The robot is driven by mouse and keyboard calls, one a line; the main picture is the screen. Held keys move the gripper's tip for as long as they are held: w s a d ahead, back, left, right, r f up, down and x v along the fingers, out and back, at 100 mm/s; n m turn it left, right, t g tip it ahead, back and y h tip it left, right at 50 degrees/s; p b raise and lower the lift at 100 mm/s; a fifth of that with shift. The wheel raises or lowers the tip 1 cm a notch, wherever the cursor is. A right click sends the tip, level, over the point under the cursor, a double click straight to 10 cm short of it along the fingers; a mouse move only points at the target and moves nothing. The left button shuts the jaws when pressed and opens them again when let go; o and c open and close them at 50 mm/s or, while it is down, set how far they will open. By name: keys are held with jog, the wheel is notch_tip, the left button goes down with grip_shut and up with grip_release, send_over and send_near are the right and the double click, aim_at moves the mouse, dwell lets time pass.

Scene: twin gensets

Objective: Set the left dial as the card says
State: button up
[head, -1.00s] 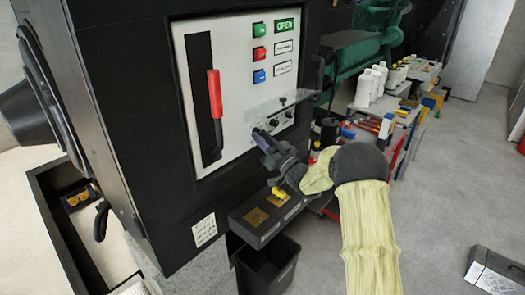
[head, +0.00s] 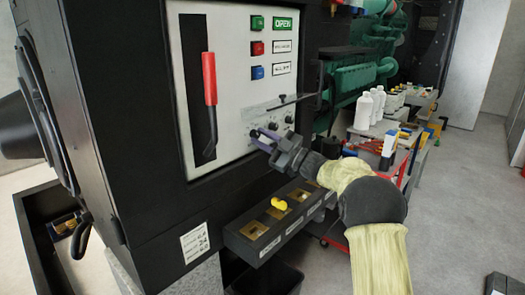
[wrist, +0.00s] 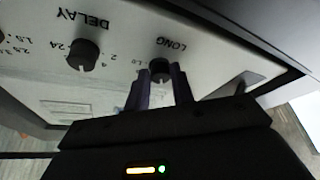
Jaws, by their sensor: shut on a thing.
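The left dial (wrist: 160,68) is a small black knob under the word LONG, which reads upside down in the wrist view. My gripper (wrist: 162,82) has one dark finger on each side of this knob and is shut on it. The dial's pointer is too dark to read. A second black dial (wrist: 83,55), marked DELAY, stands beside it. In the head view my gripper (head: 259,138) meets the lower part of the pale panel (head: 232,100). The white card (head: 195,241) is on the black housing below; its rows of figures are too small to read surely.
A red-handled lever (head: 210,85) stands left of the dials. Green, red and blue buttons (head: 257,47) are above. A clear flap (head: 280,103) sits just over the dials.

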jog(key=shift+w+n+g+b, duration=0.1)
jog(key=shift+n+g+b, duration=0.55)
jog(key=shift+n, duration=1.05)
jog(key=shift+r, duration=0.1)
jog(key=o, duration=1)
jog(key=shift+d, duration=0.1)
jog(key=b+v, duration=0.1)
jog(key=v, duration=0.7)
jog(key=b+v, duration=0.2)
jog(key=v, duration=0.7)
jog(key=shift+d+r, duration=0.15)
jog(key=shift+d, duration=0.1)
